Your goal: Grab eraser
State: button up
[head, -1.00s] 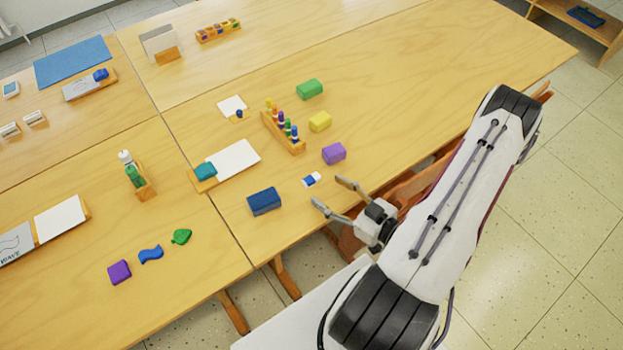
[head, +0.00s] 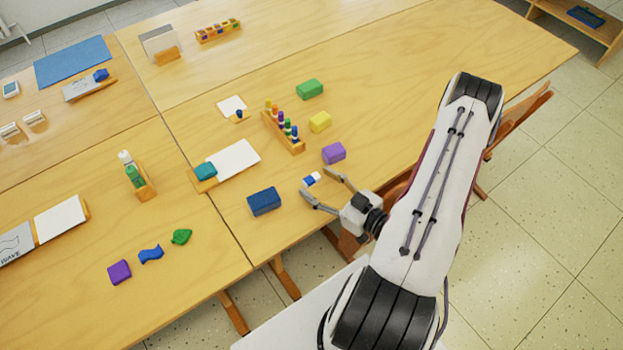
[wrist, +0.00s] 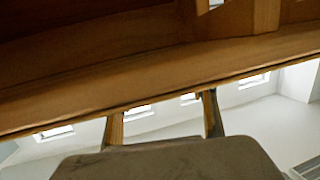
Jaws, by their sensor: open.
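A small white and blue eraser (head: 312,178) lies on the near edge area of the right wooden table, in the head view. My gripper (head: 316,184) is open and empty, with its two fingers spread. In the head view the fingertips appear on either side of the eraser's near end. I cannot tell their height or whether they touch it. The eraser does not show in that view.
A dark blue block (head: 264,201) lies left of the eraser, and a purple block (head: 334,153) lies behind it to the right. A rack of coloured pegs (head: 283,131), a yellow block (head: 320,121) and a green block (head: 310,89) stand farther back. The table's right part is clear.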

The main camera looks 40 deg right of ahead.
jog(key=shift+w+a+f, duration=0.1)
jog(key=shift+w, duration=0.3)
jog(key=shift+c, duration=0.3)
jog(key=c, duration=1)
